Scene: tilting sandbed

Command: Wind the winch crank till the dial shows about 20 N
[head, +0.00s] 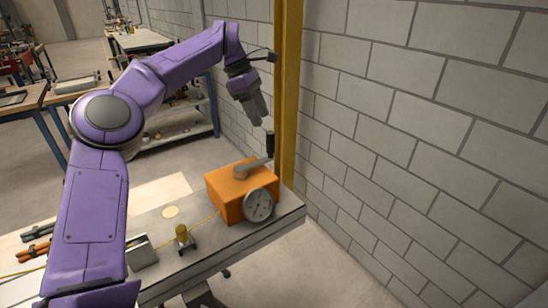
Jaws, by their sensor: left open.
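The orange winch box (227,192) sits near the right end of the grey bench. Its grey crank arm (253,167) lies across the top, with a black upright handle (270,144) at its end. The round dial (258,206) is on the front of the box; its needle and numbers are too small to read. My left gripper (260,120) points down just above the crank handle and is open, apart from it or barely touching; I cannot tell which. A yellow line (207,219) runs from the box to the left. My right gripper is not in view.
The bench (215,243) also holds a brass-coloured post (183,235), a small metal block (141,252) and orange-handled tools (36,240). A yellow column (288,90) and a grey block wall (420,130) stand close behind and right of the winch.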

